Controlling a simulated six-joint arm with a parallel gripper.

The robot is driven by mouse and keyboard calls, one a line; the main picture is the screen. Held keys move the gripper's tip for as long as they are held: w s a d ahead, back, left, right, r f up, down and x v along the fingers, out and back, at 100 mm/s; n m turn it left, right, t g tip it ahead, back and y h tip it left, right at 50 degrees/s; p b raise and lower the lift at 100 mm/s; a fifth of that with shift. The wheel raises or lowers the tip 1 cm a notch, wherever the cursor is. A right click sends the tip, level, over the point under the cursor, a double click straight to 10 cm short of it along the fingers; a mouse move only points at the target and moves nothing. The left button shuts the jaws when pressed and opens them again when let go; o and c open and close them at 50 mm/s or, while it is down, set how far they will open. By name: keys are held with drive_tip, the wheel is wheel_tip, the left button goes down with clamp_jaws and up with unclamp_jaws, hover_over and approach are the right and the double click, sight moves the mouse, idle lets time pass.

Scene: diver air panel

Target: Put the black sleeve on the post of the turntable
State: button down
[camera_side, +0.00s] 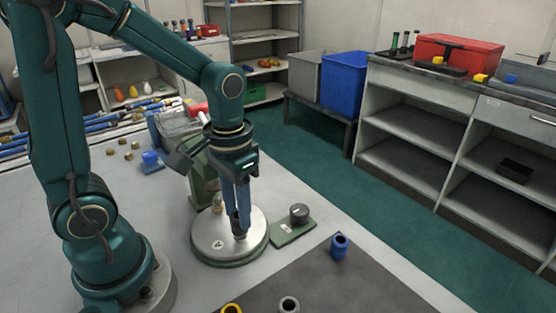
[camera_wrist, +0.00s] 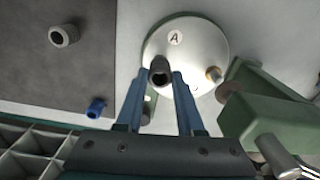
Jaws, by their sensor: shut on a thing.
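The black sleeve (camera_wrist: 160,68) is between my gripper's fingertips (camera_wrist: 160,76), with its dark open end facing the wrist camera. In the side view my gripper (camera_side: 238,228) points down over the turntable and is shut on the sleeve. The turntable (camera_side: 208,241) is a pale round metal disc on a green base, with a small label "A" in the wrist view (camera_wrist: 190,30). What lies under the sleeve is hidden.
A green machine (camera_wrist: 260,118) stands close on the other side.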

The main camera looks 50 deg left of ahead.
drive_tip(key=shift+f, duration=0.5)
idle(0.3)
drive_tip(key=shift+c, duration=0.2)
unclamp_jaws()
drive_tip(key=shift+r, duration=0.1)
idle(0.6)
wheel_tip(320, 180, up, 7)
drive_tip(key=shift+r, duration=0.15)
idle(0.8)
